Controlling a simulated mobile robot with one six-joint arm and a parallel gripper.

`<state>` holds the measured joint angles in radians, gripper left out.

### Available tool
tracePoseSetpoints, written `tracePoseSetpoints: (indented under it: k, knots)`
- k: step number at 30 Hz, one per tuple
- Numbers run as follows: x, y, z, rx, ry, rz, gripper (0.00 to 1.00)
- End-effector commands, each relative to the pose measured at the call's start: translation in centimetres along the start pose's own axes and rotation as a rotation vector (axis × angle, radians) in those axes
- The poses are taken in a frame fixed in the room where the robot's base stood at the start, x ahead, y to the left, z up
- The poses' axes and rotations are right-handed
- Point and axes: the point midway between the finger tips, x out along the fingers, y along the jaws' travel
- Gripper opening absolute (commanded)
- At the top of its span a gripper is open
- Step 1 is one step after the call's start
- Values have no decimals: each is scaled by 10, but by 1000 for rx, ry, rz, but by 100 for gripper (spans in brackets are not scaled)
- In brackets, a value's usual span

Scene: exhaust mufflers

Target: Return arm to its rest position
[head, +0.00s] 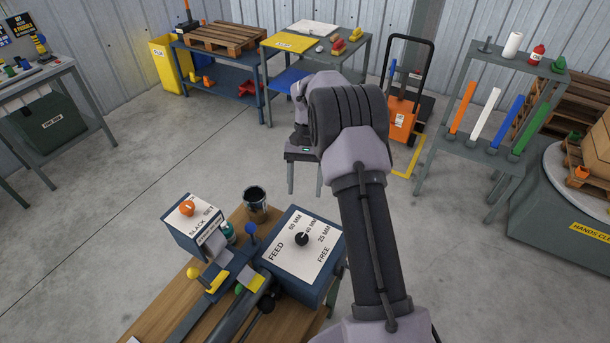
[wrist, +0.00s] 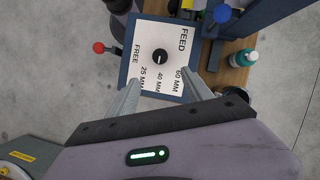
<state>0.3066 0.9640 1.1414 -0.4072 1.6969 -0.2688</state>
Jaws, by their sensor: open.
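My gripper (head: 304,188) hangs from the raised arm in the head view, its two fingers apart and pointing down. In the wrist view my gripper (wrist: 163,82) is open with nothing between its fingers. The feed box (head: 290,262), with a black dial knob (head: 302,239) on its white face, is below and nearer in the head view. The feed box also shows beyond the fingertips in the wrist view (wrist: 128,62). The fingers look clear of it.
The wooden bench (head: 165,312) also bears a slack-set box (head: 190,240), a dark can (head: 256,203) and levers. A tool rack (head: 500,140), an orange hand truck (head: 402,118) and a turntable (head: 553,225) stand around. Floor to the left is free.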

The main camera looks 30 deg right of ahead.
Motion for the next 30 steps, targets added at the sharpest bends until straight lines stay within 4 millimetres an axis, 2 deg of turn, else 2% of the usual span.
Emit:
tracePoseSetpoints:
  k: [1,4,18,20,23,26,27,29,30]
  knots:
    - [-9,0,0,1,1,0,59]
    - [-18,0,0,0,0,0,59]
    - [-20,0,0,0,0,0,59]
    - [-25,-3,4,-7,16,-3,59]
    - [-48,-14,31,-41,92,-19,59]
    - [-73,-27,87,-96,217,-54,59]
    - [-78,-30,112,-117,269,-72,59]
    - [-80,-31,150,-147,348,-102,59]
    - [-77,-30,176,-166,398,-125,59]
